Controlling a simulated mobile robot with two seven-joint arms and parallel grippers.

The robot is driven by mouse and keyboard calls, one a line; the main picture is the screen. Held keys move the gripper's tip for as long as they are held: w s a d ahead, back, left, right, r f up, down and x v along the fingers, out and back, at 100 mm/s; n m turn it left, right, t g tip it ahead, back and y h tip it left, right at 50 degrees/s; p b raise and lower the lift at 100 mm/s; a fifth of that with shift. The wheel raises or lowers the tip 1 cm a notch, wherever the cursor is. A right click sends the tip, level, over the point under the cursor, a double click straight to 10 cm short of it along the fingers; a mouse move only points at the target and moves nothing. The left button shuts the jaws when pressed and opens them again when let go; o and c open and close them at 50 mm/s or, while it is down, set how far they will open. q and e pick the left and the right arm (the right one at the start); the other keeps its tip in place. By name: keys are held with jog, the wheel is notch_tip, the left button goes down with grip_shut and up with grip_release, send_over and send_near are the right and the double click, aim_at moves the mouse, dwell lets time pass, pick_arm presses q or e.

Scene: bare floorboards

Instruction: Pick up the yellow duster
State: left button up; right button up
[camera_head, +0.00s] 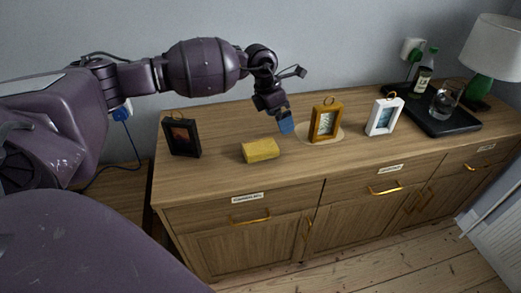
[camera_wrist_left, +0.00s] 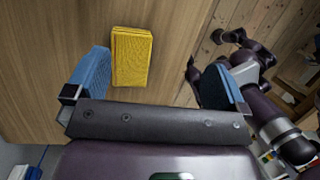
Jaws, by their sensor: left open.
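The yellow duster (camera_head: 261,150) is a small block lying on the wooden sideboard top, near its front edge, between the black frame and the orange frame. My left gripper (camera_head: 286,123) is above the sideboard, behind and to the right of the duster, with blue fingertips. In the left wrist view the duster (camera_wrist_left: 132,56) shows beyond the open left gripper (camera_wrist_left: 157,82), closer to the left finger. The fingers are wide apart with nothing between them. My right gripper is not clearly shown.
On the sideboard (camera_head: 220,180) stand a black frame (camera_head: 182,136), an orange frame (camera_head: 325,121) on a round mat, and a white frame (camera_head: 384,116). Farther right are a black tray (camera_head: 446,122) with a glass (camera_head: 445,99), a green bottle (camera_head: 424,72) and a lamp (camera_head: 489,50).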

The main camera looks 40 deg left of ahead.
pick_arm(q)
jog(key=s+a+f+g+y, duration=0.1)
jog(key=s+a+g+y, duration=0.15)
jog(key=a, duration=0.25)
send_over(260, 146)
jog(key=shift+t+y, duration=0.35)
notch_tip(260, 146, down, 5)
jog(key=shift+a+f+b, duration=0.15)
jog(key=shift+f+b, duration=0.05)
jog(key=shift+b, duration=0.15)
jog(key=shift+f, duration=0.4)
jog(key=f, duration=0.4)
jog(key=shift+d+b, duration=0.2)
jog(key=shift+b, duration=0.15)
jog(key=shift+f, duration=0.45)
jog(key=c, duration=1)
jog(key=shift+r, duration=0.1)
